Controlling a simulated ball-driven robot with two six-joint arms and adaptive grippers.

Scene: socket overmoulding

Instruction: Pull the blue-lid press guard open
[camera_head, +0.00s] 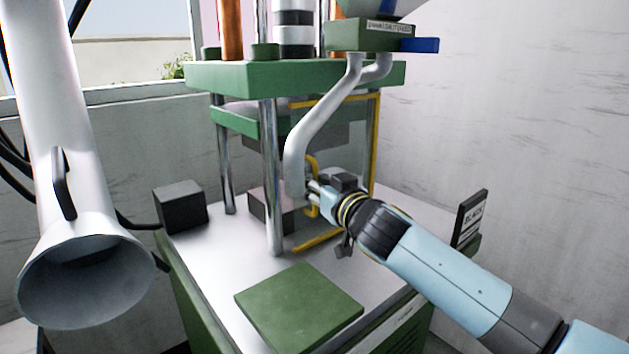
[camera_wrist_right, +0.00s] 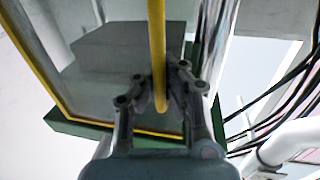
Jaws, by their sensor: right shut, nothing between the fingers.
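The press is green with steel columns, and a blue tab (camera_head: 425,45) sits at the top right of its feed head. Its guard is a clear panel with a yellow frame (camera_head: 375,150) on the press front; the frame also shows in the right wrist view (camera_wrist_right: 42,75). A yellow bar handle (camera_head: 314,165) stands on the guard, partly hidden by my gripper and a grey pipe. It shows large in the right wrist view (camera_wrist_right: 157,40). My right gripper (camera_head: 313,188) is at the handle, shut with nothing held; contact is unclear. My left gripper is out of view.
A grey curved pipe (camera_head: 305,130) hangs close to my right gripper. A green plate (camera_head: 299,308) lies on the white table in front of the press. A dark box (camera_head: 180,206) stands at left, and a large white duct (camera_head: 75,150) fills the left side.

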